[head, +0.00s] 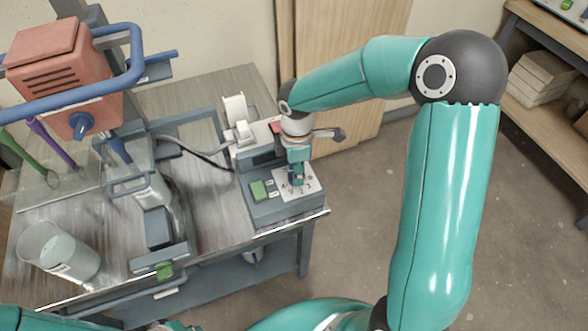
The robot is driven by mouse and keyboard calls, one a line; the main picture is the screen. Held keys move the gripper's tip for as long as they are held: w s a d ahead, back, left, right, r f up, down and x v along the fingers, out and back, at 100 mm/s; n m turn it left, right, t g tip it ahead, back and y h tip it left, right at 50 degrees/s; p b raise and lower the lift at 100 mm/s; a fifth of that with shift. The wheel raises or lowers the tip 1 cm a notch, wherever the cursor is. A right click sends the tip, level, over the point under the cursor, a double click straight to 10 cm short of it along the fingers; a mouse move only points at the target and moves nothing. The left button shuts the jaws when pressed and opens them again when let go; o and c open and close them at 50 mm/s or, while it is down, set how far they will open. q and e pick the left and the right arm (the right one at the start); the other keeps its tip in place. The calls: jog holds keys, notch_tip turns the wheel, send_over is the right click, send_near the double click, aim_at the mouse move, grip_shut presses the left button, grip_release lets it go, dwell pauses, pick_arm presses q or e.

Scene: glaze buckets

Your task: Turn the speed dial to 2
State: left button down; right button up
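The speed dial's pale scale plate (309,187), with printed numbers, is on top of the grey control box (262,213) at the table's right front corner. My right gripper (298,179) points down onto the middle of this plate. Its fingers cover the dial, so I cannot see the knob, its pointer or which number it is at. The fingers look close together, but I cannot tell whether they grip the knob. My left gripper is not in view; only teal parts of my arms show along the bottom edge.
A green button (258,190) is on the control box left of the scale. An orange mixer head (64,78) with blue bars stands at the left. A clear bucket (60,252) stands at the table's front left. Open floor lies right of the table.

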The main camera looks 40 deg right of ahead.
jog(key=shift+c, duration=0.3)
grip_shut()
jog(key=shift+a, duration=0.1)
